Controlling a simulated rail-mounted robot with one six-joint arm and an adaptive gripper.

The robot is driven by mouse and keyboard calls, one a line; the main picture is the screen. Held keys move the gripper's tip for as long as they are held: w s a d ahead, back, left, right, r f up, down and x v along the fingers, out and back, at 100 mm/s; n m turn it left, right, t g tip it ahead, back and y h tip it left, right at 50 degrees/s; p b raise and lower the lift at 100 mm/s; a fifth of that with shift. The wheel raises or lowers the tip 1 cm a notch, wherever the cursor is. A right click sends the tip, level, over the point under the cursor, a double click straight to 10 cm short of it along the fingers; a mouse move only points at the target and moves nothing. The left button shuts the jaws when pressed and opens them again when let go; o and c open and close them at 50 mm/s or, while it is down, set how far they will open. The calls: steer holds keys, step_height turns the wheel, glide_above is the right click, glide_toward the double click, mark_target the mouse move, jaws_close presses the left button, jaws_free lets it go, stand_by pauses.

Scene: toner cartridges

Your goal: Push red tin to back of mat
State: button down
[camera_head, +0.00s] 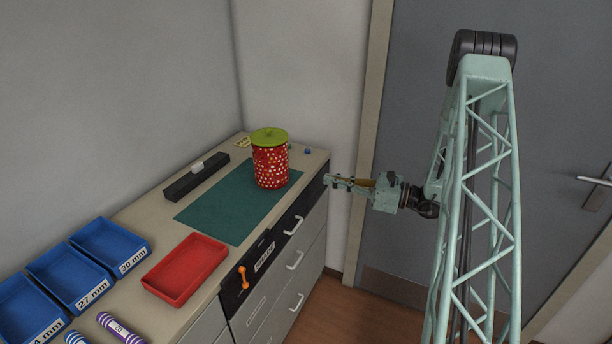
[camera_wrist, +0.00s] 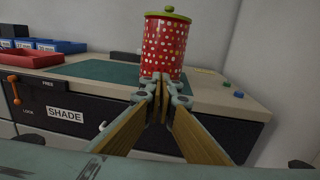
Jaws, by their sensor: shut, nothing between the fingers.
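The red tin (camera_head: 270,166) has white and light spots and a yellow-green lid with a knob. It stands upright on the green mat (camera_head: 222,214), toward the mat's far right part in the head view. In the wrist view the tin (camera_wrist: 165,47) stands straight ahead, beyond my fingertips, and the mat (camera_wrist: 104,72) shows to its left. My gripper (camera_head: 332,181) is shut and empty. It is off the cabinet's front edge, to the right of the tin in the head view. The fingertips overlap the tin's lower part in the wrist view; the exact gap cannot be told.
A black bar (camera_head: 196,178) with a white block lies left of the mat. A red tray (camera_head: 186,269) and blue bins (camera_head: 109,246) stand nearer. Small blue and green round pieces (camera_wrist: 232,89) lie right of the tin. Walls close off the back and left.

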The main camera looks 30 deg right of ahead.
mark_target(287, 170)
steer(key=shift+w+a, duration=0.1)
steer(key=shift+b+x, duration=0.75)
steer(key=shift+x, duration=6.05)
steer(key=shift+w, duration=0.15)
